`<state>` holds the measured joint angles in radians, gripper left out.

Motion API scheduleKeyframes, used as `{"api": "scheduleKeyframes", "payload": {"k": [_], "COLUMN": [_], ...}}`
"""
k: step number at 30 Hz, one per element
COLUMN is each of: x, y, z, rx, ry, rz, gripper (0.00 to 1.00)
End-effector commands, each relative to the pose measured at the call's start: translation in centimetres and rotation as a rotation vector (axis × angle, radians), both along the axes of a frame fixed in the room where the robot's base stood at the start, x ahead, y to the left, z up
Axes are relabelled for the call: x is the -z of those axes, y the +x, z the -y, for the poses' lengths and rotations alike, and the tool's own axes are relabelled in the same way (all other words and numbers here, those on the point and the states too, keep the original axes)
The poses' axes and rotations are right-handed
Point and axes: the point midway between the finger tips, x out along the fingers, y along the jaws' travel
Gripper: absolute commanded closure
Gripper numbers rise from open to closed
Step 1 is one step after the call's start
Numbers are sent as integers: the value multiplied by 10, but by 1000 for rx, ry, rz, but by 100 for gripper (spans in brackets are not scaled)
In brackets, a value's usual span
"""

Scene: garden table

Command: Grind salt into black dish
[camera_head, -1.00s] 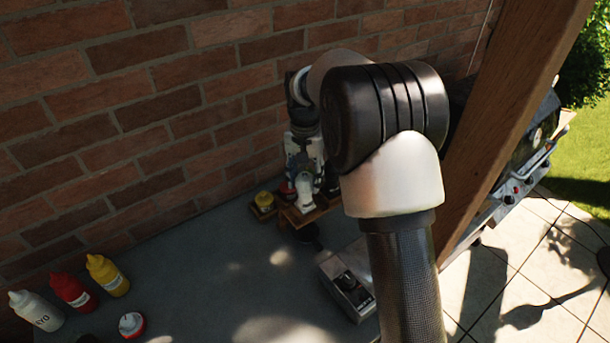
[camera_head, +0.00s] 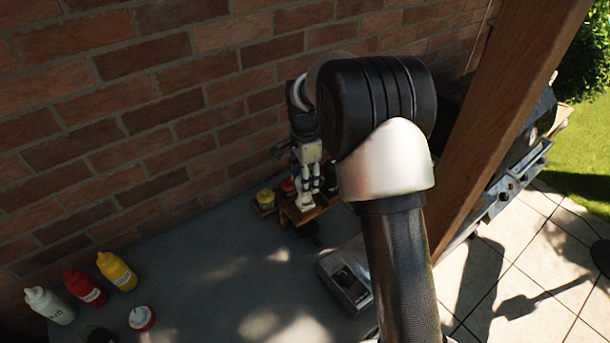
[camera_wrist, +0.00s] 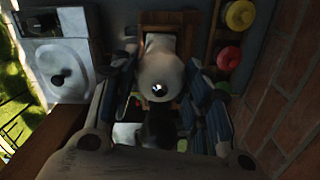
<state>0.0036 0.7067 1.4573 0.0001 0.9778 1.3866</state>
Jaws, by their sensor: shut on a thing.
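My gripper (camera_wrist: 162,108) is shut on a pale, rounded grinder (camera_wrist: 160,66) with a small shiny spot on top, seen from above in the wrist view. A finger lies on each side of it. In the head view my gripper (camera_head: 309,172) points down over the wooden rack (camera_head: 298,216) near the wall, with the pale grinder (camera_head: 304,201) at its fingertips. Whether the grinder touches the rack I cannot tell. A dark rounded thing (camera_head: 100,336) is cut off at the head view's bottom edge; I cannot tell if it is the black dish.
White, red (camera_head: 85,287) and yellow (camera_head: 117,271) bottles and a red-and-white container (camera_head: 142,318) stand at left. Yellow-lidded (camera_head: 265,199) and red-lidded jars stand by the rack. A grey box with a knob (camera_head: 345,285) is right. The brick wall (camera_wrist: 285,110) is close. Mid-table is clear.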

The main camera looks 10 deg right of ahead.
Motion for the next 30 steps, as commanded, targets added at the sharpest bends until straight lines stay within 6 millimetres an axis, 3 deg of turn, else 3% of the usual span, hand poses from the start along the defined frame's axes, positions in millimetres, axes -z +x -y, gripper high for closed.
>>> {"api": "scheduleKeyframes", "payload": {"k": [9,30], "x": [0,0], "y": [0,0], "z": [0,0], "rx": [95,99], "ry": [0,0], "rz": [0,0], "gripper": [80,80]}}
